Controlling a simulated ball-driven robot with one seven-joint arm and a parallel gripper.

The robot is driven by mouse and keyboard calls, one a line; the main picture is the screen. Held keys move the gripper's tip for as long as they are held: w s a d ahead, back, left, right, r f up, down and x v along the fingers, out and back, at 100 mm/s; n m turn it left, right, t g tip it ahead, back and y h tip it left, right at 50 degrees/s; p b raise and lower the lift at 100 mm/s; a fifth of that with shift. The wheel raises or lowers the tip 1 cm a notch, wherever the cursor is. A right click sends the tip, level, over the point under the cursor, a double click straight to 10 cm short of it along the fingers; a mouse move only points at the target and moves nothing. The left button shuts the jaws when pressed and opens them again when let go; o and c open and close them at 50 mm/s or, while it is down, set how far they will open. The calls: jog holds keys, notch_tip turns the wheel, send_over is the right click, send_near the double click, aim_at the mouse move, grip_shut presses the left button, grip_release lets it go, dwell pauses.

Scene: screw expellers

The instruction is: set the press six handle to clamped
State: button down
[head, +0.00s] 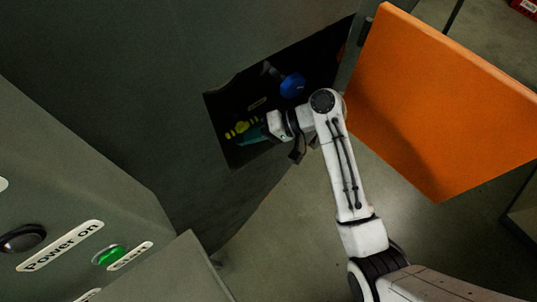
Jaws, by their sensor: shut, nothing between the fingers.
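The press recess (215,112) is a dark opening in the grey machine side, in the middle of the head view. Inside it, a blue round knob (292,85) sits on a short grey lever, upper right. Small yellow knobbed parts (240,128) sit at the lower left. I cannot tell which part is the press six handle. My gripper (254,133) reaches into the lower recess from the right, shut and empty, beside the yellow parts. Whether it touches them is unclear. It is below and left of the blue knob.
An orange door panel (435,110) stands open to the right of the recess, close to my arm. A grey control panel at the lower left carries a "Power on" label (60,245), a black button (22,238) and a green button (109,255). Bare floor shows below the recess.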

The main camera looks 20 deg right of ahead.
jog(key=s+d+r, duration=0.2)
jog(key=s+r, duration=0.8)
jog(key=s, duration=0.2)
jog(key=shift+s+b, duration=0.3)
jog(key=shift+b, duration=0.15)
jog(key=s+d+f+h, duration=0.3)
jog(key=d+f, duration=0.1)
jog(key=f, duration=0.2)
jog(key=s+d+f+h, duration=0.2)
jog(key=d+f+h, duration=0.15)
jog(key=f, duration=0.25)
jog(key=s+d+f+g+h, duration=0.2)
jog(key=s+d+f+h, duration=0.3)
jog(key=s+d, duration=0.5)
jog(key=shift+d+h, duration=0.4)
jog(key=shift+h, duration=0.35)
